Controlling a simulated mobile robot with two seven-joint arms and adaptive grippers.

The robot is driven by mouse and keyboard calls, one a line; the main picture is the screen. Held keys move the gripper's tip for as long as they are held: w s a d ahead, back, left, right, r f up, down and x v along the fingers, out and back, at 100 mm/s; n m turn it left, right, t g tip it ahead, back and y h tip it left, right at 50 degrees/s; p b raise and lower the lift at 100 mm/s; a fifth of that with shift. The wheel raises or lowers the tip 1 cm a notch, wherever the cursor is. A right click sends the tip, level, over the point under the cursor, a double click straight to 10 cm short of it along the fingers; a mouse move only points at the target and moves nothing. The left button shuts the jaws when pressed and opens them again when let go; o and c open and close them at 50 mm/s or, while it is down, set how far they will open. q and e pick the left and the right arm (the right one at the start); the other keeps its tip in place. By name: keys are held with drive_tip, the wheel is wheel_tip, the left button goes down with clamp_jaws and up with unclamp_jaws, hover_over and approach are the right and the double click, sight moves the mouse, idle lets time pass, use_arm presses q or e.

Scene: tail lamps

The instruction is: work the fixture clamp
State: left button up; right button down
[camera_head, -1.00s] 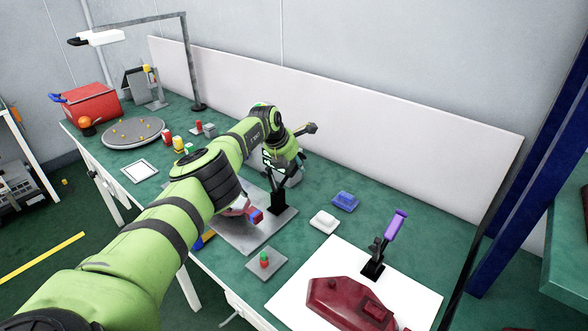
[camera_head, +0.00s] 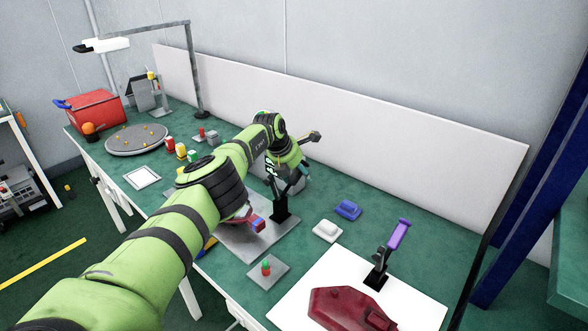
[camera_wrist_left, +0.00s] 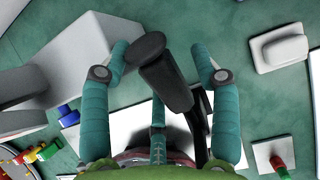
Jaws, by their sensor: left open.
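A black fixture clamp (camera_head: 281,206) stands on a grey metal plate (camera_head: 262,238) in the middle of the bench. My left gripper (camera_head: 287,178) is just above it, with its fingers apart. In the left wrist view the clamp's dark lever with a rounded end (camera_wrist_left: 168,80) lies between the spread teal fingers of that gripper (camera_wrist_left: 160,62). I cannot tell whether they touch it. A dark red part with a blue end (camera_head: 257,224) sits at the plate, partly hidden by my arm. A second clamp with a purple handle (camera_head: 399,234) stands upright on a white board. My right gripper is not in view.
A dark red lamp part (camera_head: 345,308) lies on the white board (camera_head: 300,296). A white panel (camera_head: 400,150) backs the bench.

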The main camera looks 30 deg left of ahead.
use_arm(q)
drive_tip(key=shift+a+r, duration=0.1)
drive_tip(key=shift+s+a+r, duration=0.1)
drive_tip(key=shift+s+r, duration=0.15)
drive_tip(key=shift+r, duration=0.4)
drive_tip(key=shift+s+r, duration=0.45)
drive_tip(key=shift+r, duration=0.05)
drive_tip(key=v, duration=0.9)
drive_tip(key=shift+s+f, duration=0.1)
drive_tip(key=shift+f, duration=0.05)
